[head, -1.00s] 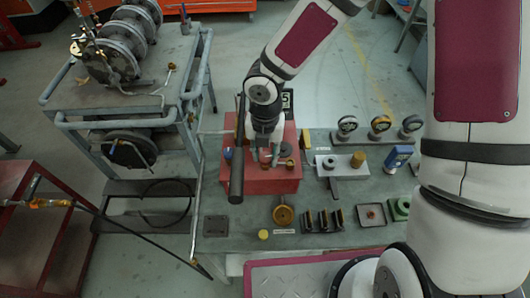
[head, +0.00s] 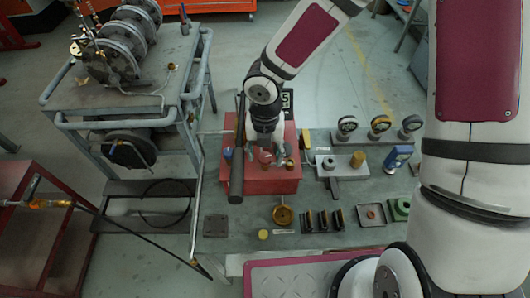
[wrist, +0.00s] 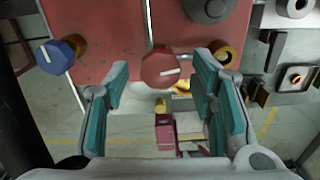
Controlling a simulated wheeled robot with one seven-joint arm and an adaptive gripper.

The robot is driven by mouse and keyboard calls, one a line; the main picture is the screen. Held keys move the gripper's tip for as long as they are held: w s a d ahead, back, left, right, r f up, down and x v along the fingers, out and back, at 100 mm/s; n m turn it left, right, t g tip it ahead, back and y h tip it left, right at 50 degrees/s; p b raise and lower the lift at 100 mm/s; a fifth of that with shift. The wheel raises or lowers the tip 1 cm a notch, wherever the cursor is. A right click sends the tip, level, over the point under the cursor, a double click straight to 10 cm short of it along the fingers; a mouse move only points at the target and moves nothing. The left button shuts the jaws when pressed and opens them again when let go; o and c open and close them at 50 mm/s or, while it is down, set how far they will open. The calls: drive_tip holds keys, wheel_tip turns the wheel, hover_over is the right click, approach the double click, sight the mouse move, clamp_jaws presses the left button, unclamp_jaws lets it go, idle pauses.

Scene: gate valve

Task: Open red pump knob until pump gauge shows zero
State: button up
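The red pump knob (wrist: 160,68) has a white line on its face. It shows between the teal fingers of my gripper (wrist: 160,72) in the wrist view, with clear gaps on both sides. My gripper is open and does not visibly touch the knob. In the head view my gripper (head: 265,153) hangs over the red pump box (head: 262,183), with the knob partly hidden below it. A dark display (head: 287,101) stands behind the arm, mostly hidden; I cannot read a pump gauge value.
A blue knob (wrist: 55,55) is left of the red one, and a brass fitting (wrist: 226,55) is right. A dark pump lever (head: 237,170) stands close left of my gripper. Several gauges (head: 380,123) and loose parts lie on the workbench (head: 225,250).

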sight(267, 157)
wheel_tip(267, 157, up, 12)
idle(0.6)
idle(0.5)
drive_tip(key=s+d+r+m+t+h, duration=0.1)
drive_tip(key=s+d+r+m, duration=0.2)
drive_tip(key=d+r+m, duration=0.45)
drive_tip(key=s+d+r+m+t+h, duration=0.1)
drive_tip(key=s+d+r+m+h, duration=0.3)
drive_tip(key=m, duration=0.7)
drive_tip(key=s+d+r+m+t+y, duration=0.3)
drive_tip(key=s+r+m, duration=0.5)
drive_tip(key=m, duration=0.8)
drive_tip(key=shift+d+r+t+y, duration=0.35)
drive_tip(key=shift+d+y, duration=0.45)
drive_tip(key=shift+y, duration=0.2)
